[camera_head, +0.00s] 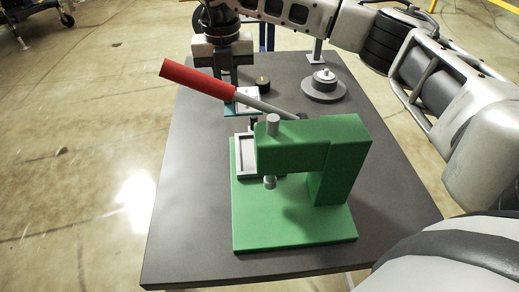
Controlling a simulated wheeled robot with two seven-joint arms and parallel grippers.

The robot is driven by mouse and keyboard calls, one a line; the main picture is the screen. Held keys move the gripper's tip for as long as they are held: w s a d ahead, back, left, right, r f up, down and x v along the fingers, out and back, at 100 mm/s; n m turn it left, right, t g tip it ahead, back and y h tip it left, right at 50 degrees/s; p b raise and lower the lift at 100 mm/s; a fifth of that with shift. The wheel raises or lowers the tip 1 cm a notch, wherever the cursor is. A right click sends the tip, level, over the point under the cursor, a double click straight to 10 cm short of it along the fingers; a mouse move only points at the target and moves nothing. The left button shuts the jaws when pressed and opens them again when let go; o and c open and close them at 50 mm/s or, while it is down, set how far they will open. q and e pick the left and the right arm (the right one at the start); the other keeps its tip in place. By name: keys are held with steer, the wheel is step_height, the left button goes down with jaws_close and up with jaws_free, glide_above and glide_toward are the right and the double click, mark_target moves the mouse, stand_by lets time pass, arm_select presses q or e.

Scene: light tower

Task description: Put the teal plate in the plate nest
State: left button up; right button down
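The teal plate (232,108) is beyond the green press, partly hidden by the press's red-handled lever. A pale patch shows on its top. My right gripper (228,78) comes in from the right across the far side and points down over the plate. Its fingertips are close to the plate, but the lever hides them, so I cannot tell whether they grip it. A light grey rimmed tray, which looks like the plate nest (240,172), sits on the left of the press base, nearer than the plate, and its visible part looks empty. My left gripper is not in view.
The green press (310,150) stands on the dark grey table (190,220). Its red lever (198,79) slants up to the left between plate and camera. A dark knob (262,84) and a grey stepped round piece (323,87) stand at the back. The table's left side is clear.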

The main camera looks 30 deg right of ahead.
mark_target(244, 112)
steer(key=s, duration=0.1)
steer(key=s+f, duration=0.1)
steer(key=s, duration=0.3)
steer(key=shift+s+d+f+p, duration=0.15)
steer(key=shift+s+d+p, duration=0.15)
steer(key=shift+d, duration=0.1)
step_height(244, 112, down, 9)
steer(key=shift+s+f+p, duration=0.1)
steer(key=shift+f+p, duration=0.05)
steer(key=shift+p, duration=0.65)
steer(key=shift+f, duration=0.5)
steer(key=c, duration=1.7)
jaws_free()
steer(key=shift+f, duration=0.1)
steer(key=o, duration=0.3)
steer(key=shift+o, duration=0.2)
steer(key=shift+r, duration=0.7)
step_height(244, 112, up, 10)
steer(key=shift+f+b, duration=0.2)
steer(key=shift+b, duration=0.5)
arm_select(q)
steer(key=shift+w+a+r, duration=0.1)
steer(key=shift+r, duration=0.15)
arm_select(e)
steer(key=shift+r, duration=0.75)
steer(key=shift+f, duration=0.1)
